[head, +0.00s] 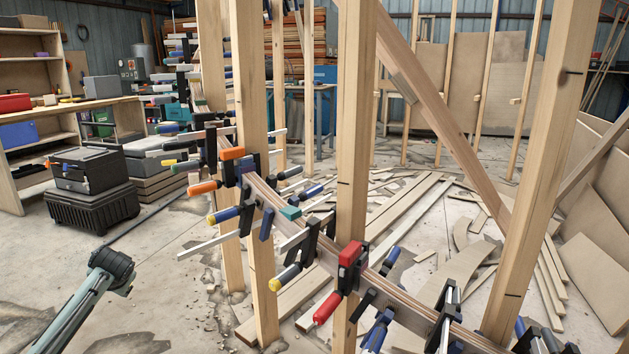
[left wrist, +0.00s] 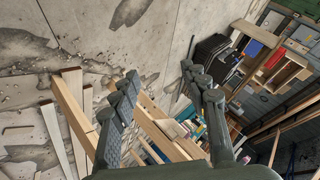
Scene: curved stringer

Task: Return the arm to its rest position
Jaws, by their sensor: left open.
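My left arm (head: 80,312) reaches in from the lower left of the head view, over bare concrete floor. It ends there in a dark joint, and I cannot make out the fingers in that view. In the left wrist view my left gripper (left wrist: 165,92) has its two dark fingers spread wide, with nothing between them. The curved stringer (head: 412,308), a bent laminated strip with many clamps on it, runs along the wooden posts to the right of my arm, clear of it. My right gripper is in neither view.
Upright posts (head: 350,130) and clamp bars stand at the centre and right. Black toolboxes (head: 92,205) sit on the floor behind my arm, near a shelf bench (head: 128,102). Loose boards (head: 400,218) lie behind the stringer. The floor (head: 165,275) around my arm is mostly clear.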

